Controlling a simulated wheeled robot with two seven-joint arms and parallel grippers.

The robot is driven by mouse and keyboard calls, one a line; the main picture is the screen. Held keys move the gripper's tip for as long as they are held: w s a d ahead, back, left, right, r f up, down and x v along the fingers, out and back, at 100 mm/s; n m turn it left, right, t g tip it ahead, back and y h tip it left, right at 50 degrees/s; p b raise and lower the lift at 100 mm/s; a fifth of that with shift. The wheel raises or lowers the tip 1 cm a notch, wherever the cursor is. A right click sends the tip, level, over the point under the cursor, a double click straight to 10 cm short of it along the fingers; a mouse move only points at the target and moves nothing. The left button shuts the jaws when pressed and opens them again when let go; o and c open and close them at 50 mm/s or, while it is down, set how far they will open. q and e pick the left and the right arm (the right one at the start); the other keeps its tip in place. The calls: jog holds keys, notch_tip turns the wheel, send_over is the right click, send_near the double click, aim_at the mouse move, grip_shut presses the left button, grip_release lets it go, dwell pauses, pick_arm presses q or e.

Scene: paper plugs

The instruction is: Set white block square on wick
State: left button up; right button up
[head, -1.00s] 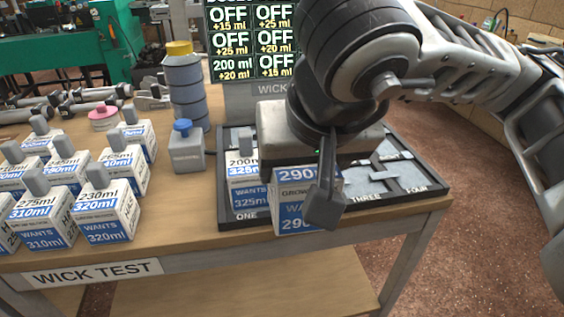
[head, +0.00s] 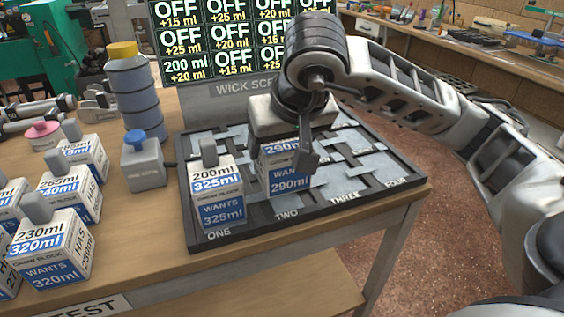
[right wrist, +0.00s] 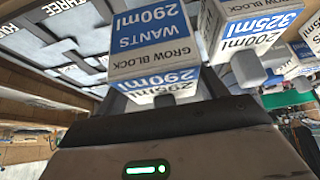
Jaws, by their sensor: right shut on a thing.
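The white block (head: 283,172) with a blue band reads "WANTS 290ml". It stands roughly upright over the column marked TWO of the wick tray (head: 250,233). My right gripper (head: 302,150) is shut on its top, and one finger hides part of its right side. I cannot tell whether its base touches the pale wick (head: 335,183). In the right wrist view the held block (right wrist: 150,45) shows "WANTS 290ml" and "295ml". My left gripper is not in view.
A 200 ml block (head: 218,188) stands close by on column ONE. Columns THREE and FOUR are bare. A grey pot with a blue knob (head: 143,165), a grey bottle (head: 131,95) and several blocks (head: 50,250) stand left of the tray. A display (head: 210,45) stands behind.

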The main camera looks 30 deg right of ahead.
jog(key=shift+w+d+f, duration=0.2)
jog(key=shift+f, duration=0.05)
jog(key=f, duration=0.2)
jog(key=shift+w+d+f, duration=0.2)
jog(key=shift+f, duration=0.6)
jog(key=shift+f+b, duration=0.2)
jog(key=shift+b, duration=0.3)
jog(key=o, duration=1.2)
jog(key=shift+a, duration=0.1)
